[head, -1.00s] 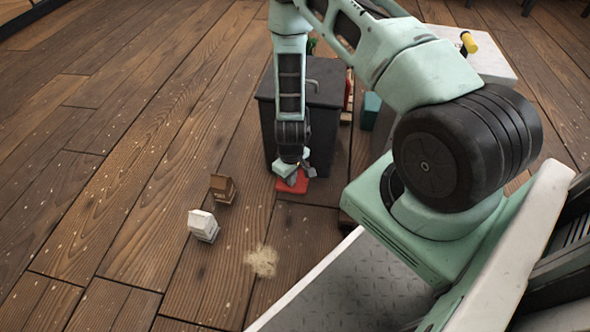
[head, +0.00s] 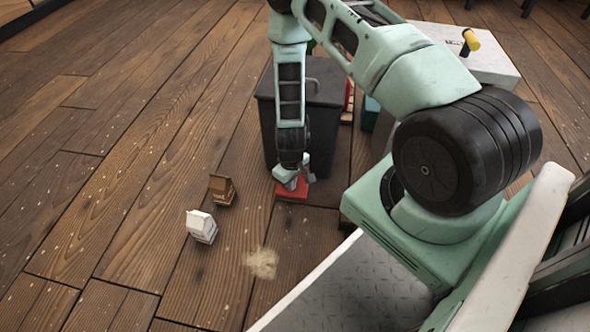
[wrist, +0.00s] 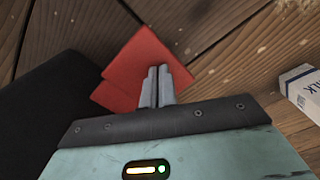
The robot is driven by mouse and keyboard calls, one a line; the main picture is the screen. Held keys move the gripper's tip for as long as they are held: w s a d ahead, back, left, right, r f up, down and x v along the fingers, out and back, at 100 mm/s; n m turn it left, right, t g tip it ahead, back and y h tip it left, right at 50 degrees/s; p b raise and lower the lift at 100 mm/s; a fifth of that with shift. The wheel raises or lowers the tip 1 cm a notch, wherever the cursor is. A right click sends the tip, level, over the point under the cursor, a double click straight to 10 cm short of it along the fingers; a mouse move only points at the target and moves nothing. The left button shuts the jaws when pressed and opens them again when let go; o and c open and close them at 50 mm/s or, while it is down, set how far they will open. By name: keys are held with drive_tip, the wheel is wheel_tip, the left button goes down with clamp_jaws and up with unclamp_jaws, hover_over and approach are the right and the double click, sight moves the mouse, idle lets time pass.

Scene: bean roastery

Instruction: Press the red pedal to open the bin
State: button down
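The red pedal (head: 291,194) sits low at the foot of the dark bin (head: 322,128), on the side towards me. The bin stands upright and its lid (head: 315,90) looks closed. My gripper (head: 297,182) points down over the pedal in the head view and hides part of it. In the wrist view, my gripper's two fingers (wrist: 158,88) are together with nothing between them. The red pedal (wrist: 140,66) lies behind and around their tips there. I cannot tell whether the fingertips touch it.
A brown carton (head: 221,189) and a white milk carton (head: 201,226) stand on the wooden floor left of the pedal. Pale spilled grounds (head: 262,263) lie nearer me. A light cabinet with a yellow-handled lever (head: 470,42) is behind right. The left floor is mostly free.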

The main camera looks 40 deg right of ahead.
drive_tip(key=shift+s+f, duration=0.1)
drive_tip(key=shift+f, duration=0.45)
drive_tip(key=shift+r, duration=0.1)
wheel_tip(320, 180, up, 9)
drive_tip(key=p, duration=0.8)
idle(0.4)
